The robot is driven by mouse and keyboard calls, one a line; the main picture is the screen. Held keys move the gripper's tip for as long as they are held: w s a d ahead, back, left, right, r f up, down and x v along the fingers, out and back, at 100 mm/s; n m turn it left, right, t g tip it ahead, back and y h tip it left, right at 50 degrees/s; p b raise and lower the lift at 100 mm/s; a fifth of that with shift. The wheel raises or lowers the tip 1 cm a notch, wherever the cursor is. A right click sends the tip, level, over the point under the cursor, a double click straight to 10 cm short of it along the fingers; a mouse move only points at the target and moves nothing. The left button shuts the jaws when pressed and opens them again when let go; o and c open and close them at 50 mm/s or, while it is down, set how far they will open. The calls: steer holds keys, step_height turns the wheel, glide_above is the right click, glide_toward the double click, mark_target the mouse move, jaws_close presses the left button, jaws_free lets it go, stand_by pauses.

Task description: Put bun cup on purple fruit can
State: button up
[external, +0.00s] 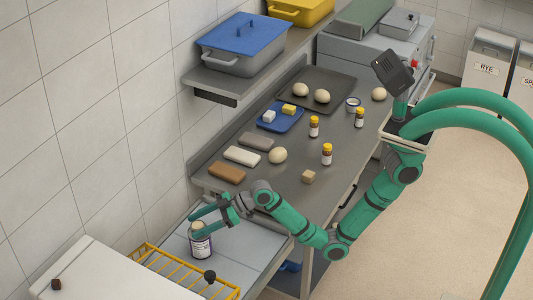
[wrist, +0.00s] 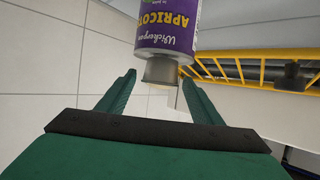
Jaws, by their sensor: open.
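The purple fruit can (external: 201,247) stands upright on the pale surface at the lower left of the external view. In the wrist view the can (wrist: 166,30) appears upside down, with its purple label showing. The small grey bun cup (wrist: 160,71) sits against the can's top end, and its pale top shows in the external view (external: 197,226). My gripper (external: 198,222) is open at the height of the cup. In the wrist view the fingertips of my gripper (wrist: 158,79) are on either side of the cup, with a gap to each.
A yellow wire rack (external: 180,272) lies close beside the can, with a dark knob (external: 210,276) near it. The tiled wall is on the left. The steel counter (external: 235,193) behind holds dough pieces, small jars and a blue tray (external: 268,125).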

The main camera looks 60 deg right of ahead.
steer(key=v, duration=1.1)
steer(key=shift+s+d+r, duration=0.2)
steer(key=shift+s+d, duration=0.05)
steer(key=shift+s, duration=0.05)
steer(key=shift+f, duration=0.1)
